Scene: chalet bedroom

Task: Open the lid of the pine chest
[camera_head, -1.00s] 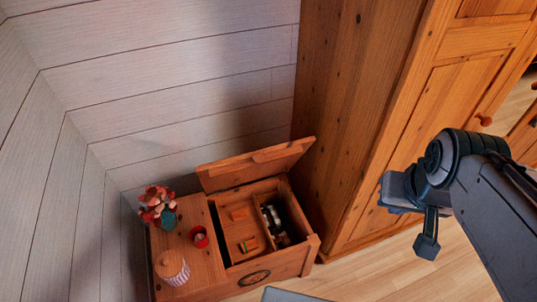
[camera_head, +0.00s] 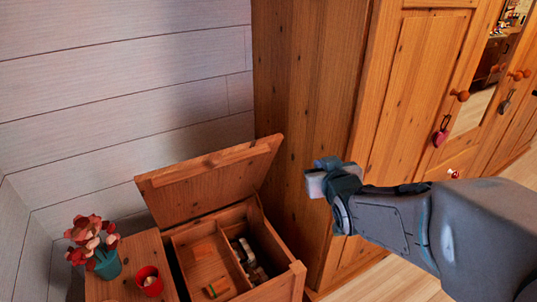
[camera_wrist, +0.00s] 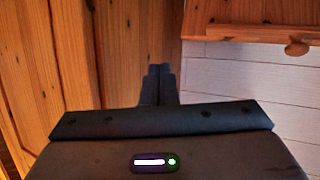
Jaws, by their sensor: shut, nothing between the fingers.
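The pine chest (camera_head: 292,284) stands against the wall at the lower middle of the head view. Its lid (camera_head: 212,180) is raised and leans back toward the wall, so the inside shows. A piece of the chest's lid seems to show at the top right of the wrist view, but I cannot tell for sure.
A tall pine wardrobe (camera_head: 308,110) stands right of the chest, close to my gripper. Inside the chest lie small items (camera_head: 215,288). Open floor shows at the right (camera_head: 519,183).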

